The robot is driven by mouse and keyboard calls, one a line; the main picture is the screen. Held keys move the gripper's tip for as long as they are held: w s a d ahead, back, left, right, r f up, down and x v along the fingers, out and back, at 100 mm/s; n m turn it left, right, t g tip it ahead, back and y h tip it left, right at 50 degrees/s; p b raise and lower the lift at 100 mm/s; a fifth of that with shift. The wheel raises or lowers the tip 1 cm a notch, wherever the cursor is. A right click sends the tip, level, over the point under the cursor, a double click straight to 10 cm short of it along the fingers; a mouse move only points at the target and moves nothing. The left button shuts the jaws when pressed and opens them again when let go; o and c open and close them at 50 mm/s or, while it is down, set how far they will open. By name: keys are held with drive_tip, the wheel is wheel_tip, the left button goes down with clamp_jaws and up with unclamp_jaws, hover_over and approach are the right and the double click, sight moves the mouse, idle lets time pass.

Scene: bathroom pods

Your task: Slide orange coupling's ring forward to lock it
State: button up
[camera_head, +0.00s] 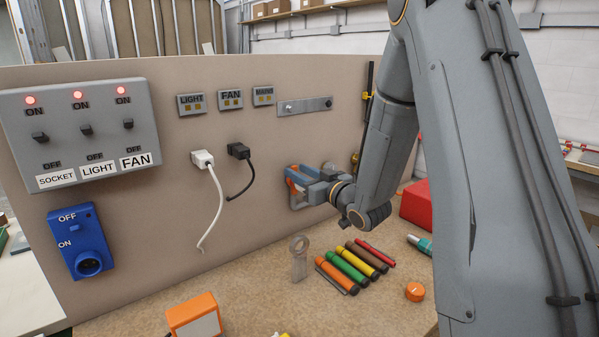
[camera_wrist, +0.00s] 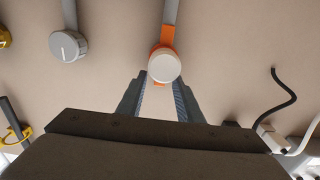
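The orange coupling (camera_wrist: 167,36) is on the beige panel in the wrist view, with a grey pipe running up from it. A pale round cap (camera_wrist: 164,67) sits at its lower end. My gripper (camera_wrist: 161,84) points at it, with its two fingers apart at either side of the cap's lower part. I cannot tell whether the fingers touch it. In the head view my gripper (camera_head: 294,187) is close to the panel, and a bit of orange shows by its fingers. The coupling's ring is not clearly made out, and its position cannot be told.
A grey switch box (camera_head: 75,130), a blue socket unit (camera_head: 80,243) and white (camera_head: 203,158) and black plugs (camera_head: 238,151) are on the panel. Several coloured tubes (camera_head: 347,264) and a grey wrench (camera_head: 299,262) are on the bench.

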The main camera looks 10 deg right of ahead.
clamp_jaws()
drive_tip(key=shift+v, duration=0.8)
unclamp_jaws()
drive_tip(key=shift+s, duration=0.1)
drive_tip(key=b+v, duration=0.2)
drive_tip(key=v, duration=0.5)
drive_tip(key=shift+s+d, duration=0.15)
drive_tip(key=shift+s, duration=0.2)
